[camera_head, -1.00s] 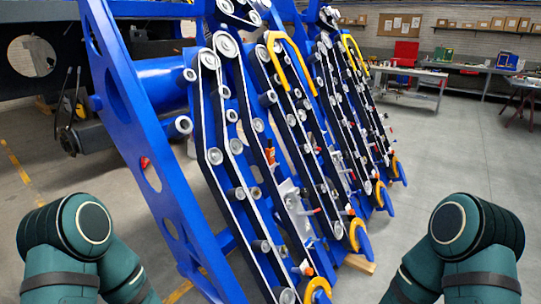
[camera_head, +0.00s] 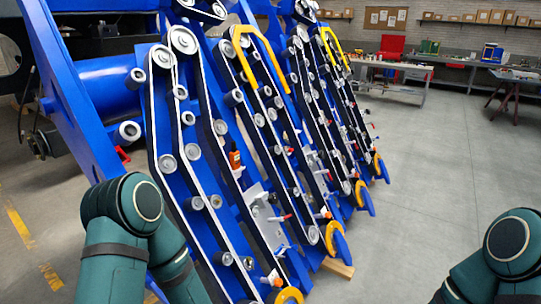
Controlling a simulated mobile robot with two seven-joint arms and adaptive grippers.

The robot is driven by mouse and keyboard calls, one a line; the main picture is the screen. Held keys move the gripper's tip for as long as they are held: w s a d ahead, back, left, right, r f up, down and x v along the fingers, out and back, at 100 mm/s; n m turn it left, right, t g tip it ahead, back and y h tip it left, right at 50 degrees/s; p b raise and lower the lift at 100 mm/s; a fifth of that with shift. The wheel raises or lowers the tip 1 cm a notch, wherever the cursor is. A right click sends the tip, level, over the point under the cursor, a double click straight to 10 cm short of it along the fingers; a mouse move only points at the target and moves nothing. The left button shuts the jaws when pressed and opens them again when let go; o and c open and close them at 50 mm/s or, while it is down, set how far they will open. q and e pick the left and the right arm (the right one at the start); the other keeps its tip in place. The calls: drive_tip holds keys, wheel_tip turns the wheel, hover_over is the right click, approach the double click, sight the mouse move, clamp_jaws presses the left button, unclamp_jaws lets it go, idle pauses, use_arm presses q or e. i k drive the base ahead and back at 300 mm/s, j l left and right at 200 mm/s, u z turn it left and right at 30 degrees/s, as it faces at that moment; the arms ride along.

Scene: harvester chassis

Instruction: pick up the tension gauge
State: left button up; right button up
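I cannot make out a tension gauge for certain; the small items on the blue harvester chassis (camera_head: 66,103) are too small to tell apart. A small orange item (camera_head: 235,158) sits among the belts, and a light grey plate (camera_head: 264,213) with red-handled items beside it is lower down. Another orange item (camera_head: 274,278) is near the bottom of the belts. Both my arms show only as dark green links at the lower left and lower right. Neither gripper is in view.
The chassis, with slanted belts, rollers and yellow guards (camera_head: 262,57), fills the left and middle. A wooden block (camera_head: 338,268) lies by its foot. Open grey floor (camera_head: 440,170) lies to the right. Workbenches (camera_head: 395,73) and shelves of boxes stand along the back wall.

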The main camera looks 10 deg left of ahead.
sight(234, 156)
drive_tip(key=i+l+z, duration=0.2)
drive_tip(key=z, duration=0.15)
drive_tip(key=i+l+z, duration=0.35)
drive_tip(key=i+z, duration=0.2)
drive_tip(key=z, duration=0.15)
drive_tip(key=i+l, duration=0.15)
drive_tip(key=i, duration=0.3)
drive_tip(key=i+l, duration=0.15)
drive_tip(key=i, duration=0.25)
drive_tip(key=i+l, duration=0.15)
drive_tip(key=i, duration=0.3)
drive_tip(key=z, duration=0.05)
